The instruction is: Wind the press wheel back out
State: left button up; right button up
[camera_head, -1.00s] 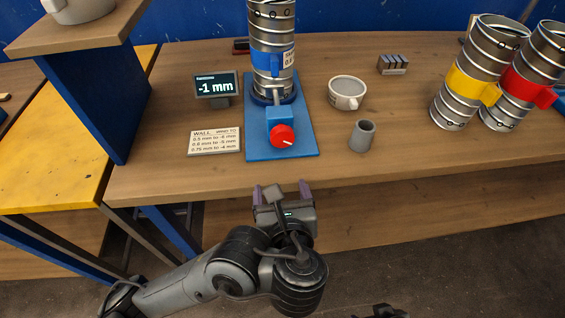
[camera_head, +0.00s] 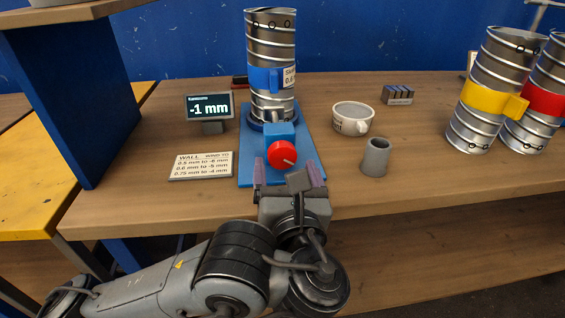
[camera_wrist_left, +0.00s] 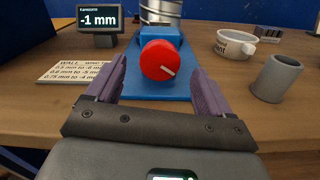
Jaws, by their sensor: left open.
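The red press wheel (camera_head: 282,154) with a white pointer line sits on the front of the blue press (camera_head: 309,168). A spiral duct with a blue band (camera_head: 271,50) stands upright in the press. The display (camera_head: 209,108) reads -1 mm. My left gripper (camera_head: 289,173) is open just in front of the wheel. In the left wrist view the wheel (camera_wrist_left: 160,60) lies ahead, between and beyond the purple fingers (camera_wrist_left: 160,85); I see no contact. My right gripper is not in view.
A wall-thickness card (camera_head: 202,166) lies left of the press. A white mug (camera_head: 352,117), a grey cup (camera_head: 376,157) and a small grey block (camera_head: 398,94) stand to its right. Ducts with yellow (camera_head: 487,99) and red bands (camera_head: 542,99) stand farther right.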

aim_at(283, 158)
pick_arm(q)
jog(key=w, duration=0.1)
jog(key=w+b, duration=0.1)
jog(key=w, duration=0.1)
jog(key=shift+w+a+f+b, duration=0.15)
jog(key=shift+w+a+b, duration=0.1)
jog(key=shift+w+b, duration=0.15)
jog(key=shift+w, duration=0.7)
jog(key=c, duration=1)
